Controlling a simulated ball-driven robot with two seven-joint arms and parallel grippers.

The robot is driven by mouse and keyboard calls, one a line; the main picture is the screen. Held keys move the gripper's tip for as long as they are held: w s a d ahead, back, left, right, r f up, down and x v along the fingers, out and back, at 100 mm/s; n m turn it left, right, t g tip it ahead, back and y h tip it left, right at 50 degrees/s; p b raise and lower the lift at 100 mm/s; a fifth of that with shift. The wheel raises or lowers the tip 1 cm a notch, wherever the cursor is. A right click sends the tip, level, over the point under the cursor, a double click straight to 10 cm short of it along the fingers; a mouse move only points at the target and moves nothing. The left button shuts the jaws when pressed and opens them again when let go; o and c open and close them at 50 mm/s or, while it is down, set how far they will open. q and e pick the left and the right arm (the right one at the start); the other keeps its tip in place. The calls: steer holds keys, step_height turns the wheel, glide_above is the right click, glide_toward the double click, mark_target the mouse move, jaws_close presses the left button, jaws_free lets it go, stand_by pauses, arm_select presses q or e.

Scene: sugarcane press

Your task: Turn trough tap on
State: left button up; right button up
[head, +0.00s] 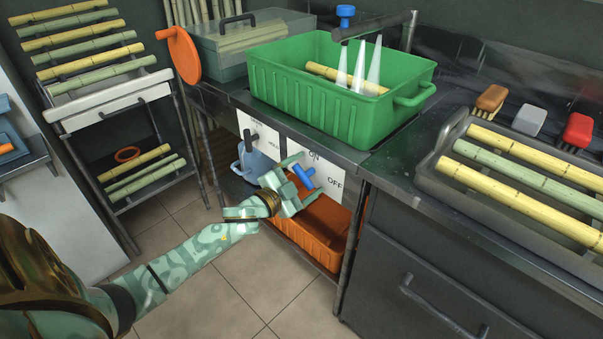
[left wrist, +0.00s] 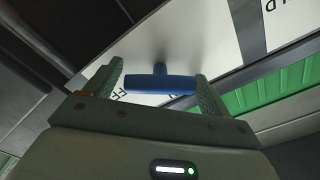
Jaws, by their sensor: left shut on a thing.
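A blue T-shaped tap handle (head: 304,175) stands out from a white panel (head: 331,166) marked ON and OFF, under the counter. My left gripper (head: 301,178) is at the panel, shut on the handle. In the left wrist view the handle's blue bar (left wrist: 160,84) lies crosswise between the two fingers, its stem running back to the panel. A green tub (head: 300,100) stands on the counter above, under a dark spout (head: 372,26) with a blue knob. Pale tapered shapes stand between the spout and the tub; I cannot tell if they are water. My right gripper is not in view.
A second white panel with a dark lever (head: 251,136) is to the left. An orange crate (head: 311,229) sits below the counter. A grey tray (head: 440,180) with cane stalks is at the right. A rack of cane (head: 110,100) stands at the left. Tiled floor is clear in front.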

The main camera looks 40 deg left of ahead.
arm_select(q)
steer(key=m, duration=0.3)
steer(key=shift+m+p, duration=0.3)
steer(key=shift+p, duration=0.05)
steer(key=shift+f+m, duration=0.1)
steer(key=shift+m, duration=1.4)
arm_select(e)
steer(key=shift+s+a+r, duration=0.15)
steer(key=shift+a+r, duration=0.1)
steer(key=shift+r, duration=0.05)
arm_select(q)
steer(key=o, duration=0.9)
steer(key=shift+s, duration=0.15)
steer(key=s+p, duration=0.1)
steer(key=s, duration=0.4)
steer(key=s+p, duration=0.2)
steer(key=s, duration=0.3)
steer(key=s+a+p, duration=0.1)
steer(key=s, duration=0.5)
steer(key=shift+a+p, duration=0.1)
steer(key=shift+p, duration=0.3)
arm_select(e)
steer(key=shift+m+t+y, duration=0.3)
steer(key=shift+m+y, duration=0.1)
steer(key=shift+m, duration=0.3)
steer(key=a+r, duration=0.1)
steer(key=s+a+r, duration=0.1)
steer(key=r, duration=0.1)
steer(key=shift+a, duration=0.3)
